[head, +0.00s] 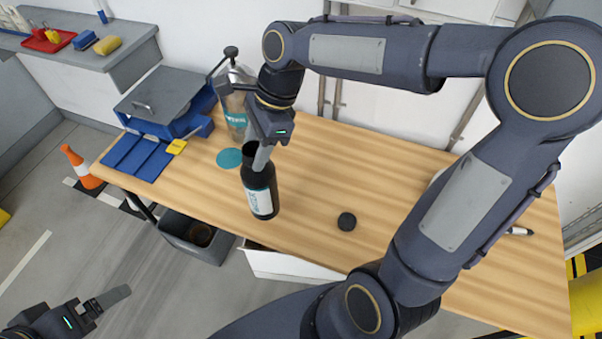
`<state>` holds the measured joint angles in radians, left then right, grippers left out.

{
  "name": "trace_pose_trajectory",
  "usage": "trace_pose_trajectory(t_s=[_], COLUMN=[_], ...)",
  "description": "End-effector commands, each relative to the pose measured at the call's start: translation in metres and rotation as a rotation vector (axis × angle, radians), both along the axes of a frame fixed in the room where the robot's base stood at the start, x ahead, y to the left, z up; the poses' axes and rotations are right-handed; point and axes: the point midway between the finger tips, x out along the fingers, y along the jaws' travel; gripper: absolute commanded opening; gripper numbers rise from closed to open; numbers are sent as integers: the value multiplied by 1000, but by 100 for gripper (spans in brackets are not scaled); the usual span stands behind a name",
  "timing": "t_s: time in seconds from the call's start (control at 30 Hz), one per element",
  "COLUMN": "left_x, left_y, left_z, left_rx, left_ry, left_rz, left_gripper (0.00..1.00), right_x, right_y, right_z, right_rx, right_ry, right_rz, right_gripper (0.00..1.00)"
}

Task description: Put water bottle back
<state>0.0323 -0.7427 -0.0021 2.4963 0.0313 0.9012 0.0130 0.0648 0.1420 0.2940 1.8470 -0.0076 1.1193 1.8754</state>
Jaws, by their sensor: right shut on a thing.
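The black water bottle (261,191), with a white label and no cap on its mouth, is upright at the table's front edge, just right of a round teal coaster (229,158). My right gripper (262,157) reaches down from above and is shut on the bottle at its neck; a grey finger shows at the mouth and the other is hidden. I cannot tell whether the bottle's base touches the wooden table (310,165). A round black cap (347,221) lies apart to the right. My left gripper (112,297) is low at the left, away from the table; its finger gap is unclear.
A clear dispenser (235,115) with a teal label stands behind the coaster. A blue and grey box (165,98) and blue panels (138,157) fill the table's left end. A grey bin (197,236) and an orange cone (80,168) stand on the floor. The table's middle is mostly clear.

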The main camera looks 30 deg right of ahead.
Motion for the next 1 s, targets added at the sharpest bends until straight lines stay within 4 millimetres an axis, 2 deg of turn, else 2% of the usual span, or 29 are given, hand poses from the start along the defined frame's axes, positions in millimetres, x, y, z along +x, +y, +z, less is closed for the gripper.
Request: trace_pose_trajectory(t_s=[0.03,0.3,0.4,0.53,0.83,1.0], left_x=[0,0,0,0,0,0], left_y=[0,0,0,0,0,0], left_z=[3,14,14,16,19,26], left_rx=[0,0,0,0,0,0], left_ry=[0,0,0,0,0,0], left_rz=[0,0,0,0,0,0], left_gripper=[90,90,90,90,90,90], right_x=[1,7,8,10,11,11], right_y=[-13,-76,-90,-105,-123,-121], right_z=[-3,-32,-53,-71,-94,-116], right_rx=[-1,0,1,1,1,2], right_ry=[4,5,6,4,3,3], right_rz=[-9,-7,-4,-2,-1,2], right_gripper=[0,0,0,0,0,0])
